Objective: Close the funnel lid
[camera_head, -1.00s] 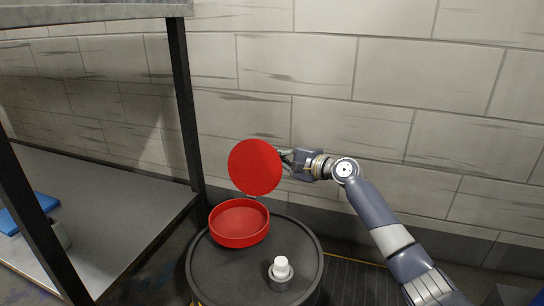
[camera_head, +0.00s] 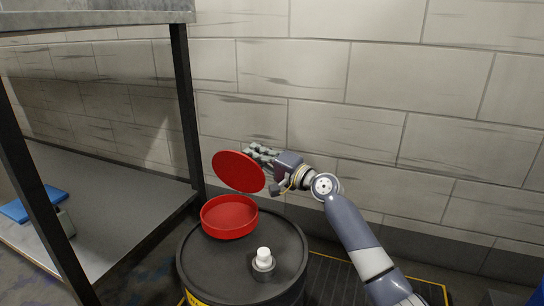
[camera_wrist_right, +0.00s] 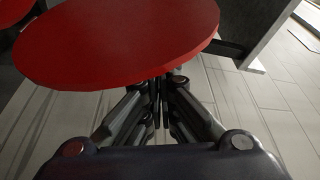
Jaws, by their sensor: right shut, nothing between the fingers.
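The red funnel (camera_head: 229,222) sits on top of a black drum, its round bowl open at the top. Its red lid (camera_head: 238,171) is tilted over the back of the bowl, partly lowered and apart from the front rim. My right gripper (camera_head: 252,150) is shut and empty, behind the lid at its upper right edge. In the right wrist view the lid (camera_wrist_right: 125,40) fills the upper left, and the shut fingertips (camera_wrist_right: 160,80) are at its edge, partly hidden by it. Whether they touch it I cannot tell for sure. My left gripper is out of view.
The black drum (camera_head: 205,265) also bears a white-capped bung (camera_head: 263,258) right of the funnel. A metal shelf (camera_head: 120,205) with a dark post (camera_head: 187,110) stands at left, holding a blue item (camera_head: 35,203). A block wall is behind.

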